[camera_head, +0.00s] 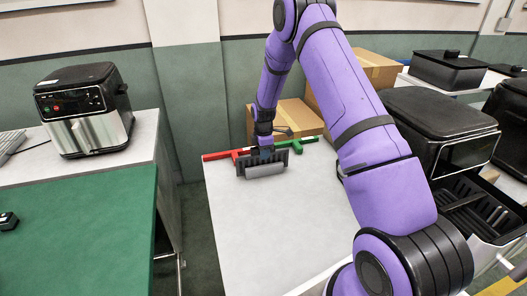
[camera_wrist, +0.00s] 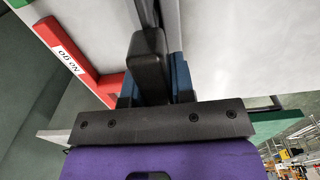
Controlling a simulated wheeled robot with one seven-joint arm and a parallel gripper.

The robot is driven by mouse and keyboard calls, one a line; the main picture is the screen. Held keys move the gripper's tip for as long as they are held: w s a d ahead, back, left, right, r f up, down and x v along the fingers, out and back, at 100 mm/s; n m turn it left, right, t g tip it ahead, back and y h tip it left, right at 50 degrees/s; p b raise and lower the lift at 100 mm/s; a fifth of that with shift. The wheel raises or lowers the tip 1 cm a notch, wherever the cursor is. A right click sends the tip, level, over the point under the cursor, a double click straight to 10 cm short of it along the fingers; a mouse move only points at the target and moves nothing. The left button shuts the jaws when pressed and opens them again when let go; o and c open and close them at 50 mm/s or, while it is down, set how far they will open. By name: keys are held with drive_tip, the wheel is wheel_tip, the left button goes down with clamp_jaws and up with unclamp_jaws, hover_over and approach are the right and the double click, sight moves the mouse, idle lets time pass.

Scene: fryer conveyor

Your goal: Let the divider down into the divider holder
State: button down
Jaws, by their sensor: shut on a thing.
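In the wrist view a black handle-like part (camera_wrist: 150,62) sits between the blue fingers of my gripper (camera_wrist: 153,88). The red bar (camera_wrist: 88,68) carries a white "NO go" label in the wrist view. The holder's middle is hidden behind gripper and divider; whether they touch, I cannot tell.
The white table (camera_head: 270,220) is clear in front of the divider. Cardboard boxes (camera_head: 290,115) stand behind it. A black fryer (camera_head: 440,125) with an open drawer (camera_head: 475,205) stands right. Another fryer (camera_head: 85,108) and a green mat (camera_head: 85,220) are left, across a gap.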

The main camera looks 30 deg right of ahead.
drive_tip(key=c, duration=0.9)
unclamp_jaws()
drive_tip(key=shift+r, duration=0.1)
wheel_tip(320, 180, up, 11)
drive_tip(key=shift+f, duration=0.15)
